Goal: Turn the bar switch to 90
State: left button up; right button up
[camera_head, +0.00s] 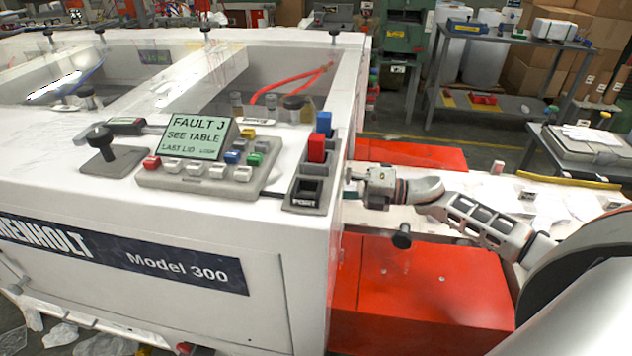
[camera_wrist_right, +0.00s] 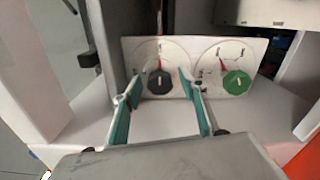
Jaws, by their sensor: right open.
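In the right wrist view a white panel carries two round dials. On the left dial is a black knob (camera_wrist_right: 159,85) with a pale mark on its face, under a thin red pointer. On the right dial is a green knob (camera_wrist_right: 237,83) with a pale bar. I cannot tell for sure which one is the bar switch, and the scale numbers are too small to read. My right gripper (camera_wrist_right: 163,90) is open, its fingers on either side of the black knob; contact is not clear. In the head view my right gripper (camera_head: 354,187) is beside the white machine's right side, and the panel is hidden.
The white machine (camera_head: 262,235) fills the left. On its top are a keypad with a FAULT J screen (camera_head: 197,138), a black lever (camera_head: 103,142) and red and blue switches (camera_head: 316,147). A red box (camera_head: 425,275) is below my right arm.

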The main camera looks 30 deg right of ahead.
jog(key=v, duration=1)
jog(key=shift+s+d, duration=0.2)
jog(key=shift+d, duration=0.05)
